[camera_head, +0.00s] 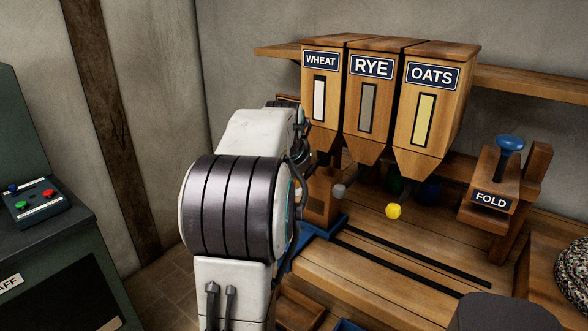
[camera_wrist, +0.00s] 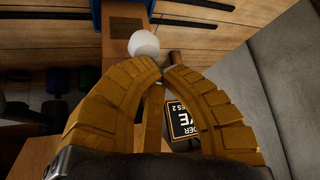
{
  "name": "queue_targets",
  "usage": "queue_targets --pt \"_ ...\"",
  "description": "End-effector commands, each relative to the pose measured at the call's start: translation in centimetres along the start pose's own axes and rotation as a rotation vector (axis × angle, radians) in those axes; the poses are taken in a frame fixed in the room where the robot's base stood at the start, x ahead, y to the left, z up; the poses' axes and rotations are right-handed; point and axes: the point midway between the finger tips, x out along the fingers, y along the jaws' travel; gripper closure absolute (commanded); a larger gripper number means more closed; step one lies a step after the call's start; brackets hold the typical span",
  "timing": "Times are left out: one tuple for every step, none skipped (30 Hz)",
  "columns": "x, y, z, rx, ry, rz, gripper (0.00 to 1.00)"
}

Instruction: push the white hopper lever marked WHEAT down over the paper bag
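The WHEAT hopper (camera_head: 321,108) is the left of three wooden hoppers in the head view. Its white lever is hidden there behind my arm. In the wrist view a white round knob (camera_wrist: 144,44) sits just beyond my fingertips, close to them; I cannot tell whether they touch. My gripper (camera_wrist: 162,69) has its yellow fingers arched together with the tips meeting, and nothing shows between them. In the head view my gripper is hidden behind my arm. A brown upright shape (camera_head: 318,205), possibly the paper bag, stands at a blue tray (camera_head: 325,228), partly hidden by my arm.
The RYE hopper (camera_head: 370,100) and OATS hopper (camera_head: 428,105) stand to the right. A grey knob (camera_head: 339,191) and a yellow knob (camera_head: 393,211) hang close by. A FOLD block with a blue knob (camera_head: 510,142) is further right. Dark rails cross the bench (camera_head: 400,265).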

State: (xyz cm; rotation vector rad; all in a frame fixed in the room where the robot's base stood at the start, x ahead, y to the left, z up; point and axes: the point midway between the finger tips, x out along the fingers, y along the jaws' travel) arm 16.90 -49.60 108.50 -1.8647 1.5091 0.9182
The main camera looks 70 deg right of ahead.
Motion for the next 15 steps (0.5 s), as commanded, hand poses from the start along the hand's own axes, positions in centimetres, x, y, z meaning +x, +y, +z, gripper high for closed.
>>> queue_targets --pt "0.06 0.0 0.09 0.0 -0.003 0.0 1.0" --pt "0.06 0.0 0.09 0.0 -0.003 0.0 1.0" --pt "0.06 0.0 0.09 0.0 -0.003 0.0 1.0" --pt "0.06 0.0 0.09 0.0 -0.003 0.0 1.0" --pt "0.06 0.0 0.09 0.0 -0.003 0.0 1.0" --pt "0.06 0.0 0.09 0.0 -0.003 0.0 1.0" --pt "0.05 0.0 0.08 0.0 -0.003 0.0 1.0" --pt "0.04 0.0 0.07 0.0 -0.003 0.0 1.0" --pt "0.01 0.0 0.05 0.0 -0.003 0.0 1.0" --pt "-0.02 0.0 0.02 0.0 -0.003 0.0 1.0" --pt "-0.07 0.0 -0.01 0.0 -0.003 0.0 1.0" --pt "-0.15 0.0 -0.08 0.0 -0.002 0.0 1.0" --pt "-0.22 0.0 -0.13 0.0 -0.002 0.0 1.0" --pt "-0.3 0.0 -0.2 0.0 -0.002 0.0 1.0" --pt "-0.43 0.0 -0.3 0.0 -0.002 0.0 1.0"
